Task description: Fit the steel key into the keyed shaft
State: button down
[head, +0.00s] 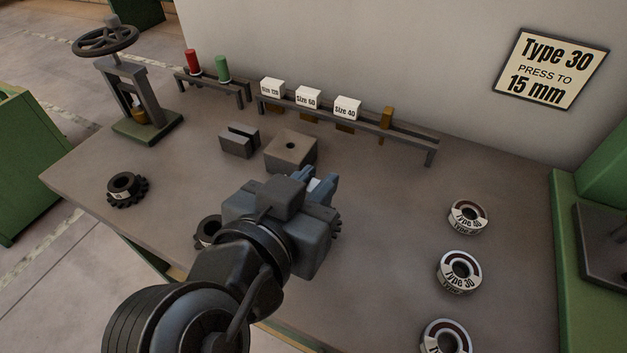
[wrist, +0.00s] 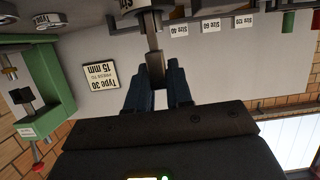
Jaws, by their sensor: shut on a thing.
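My gripper (head: 322,184) is over the middle of the bench, shut on a narrow grey bar. In the wrist view, the bar (wrist: 155,70) stands between the two blue fingers (wrist: 156,88) and reaches past their tips. I cannot tell whether the bar is the steel key or a tool. No keyed shaft can be made out; my arm and gripper hide part of the bench. A holed block (head: 290,150) and a slotted block (head: 238,140) stand behind my gripper.
A rack (head: 432,146) along the wall holds white Size-labelled pieces (head: 308,98). Toothed gears (head: 127,188) lie left of and around my gripper. A handwheel press (head: 147,122) stands at the left. Several Type-labelled rings (head: 459,272) lie at the right; the bench before them is clear.

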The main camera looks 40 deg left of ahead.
jog(key=shift+f+b, duration=0.45)
jog(key=shift+f, duration=0.15)
jog(key=c, duration=0.9)
grip_release()
jog(key=shift+c, duration=0.2)
jog(key=v, duration=0.7)
jog(key=shift+s+b, duration=0.3)
jog(key=shift+s, duration=0.1)
jog(key=shift+r, duration=0.1)
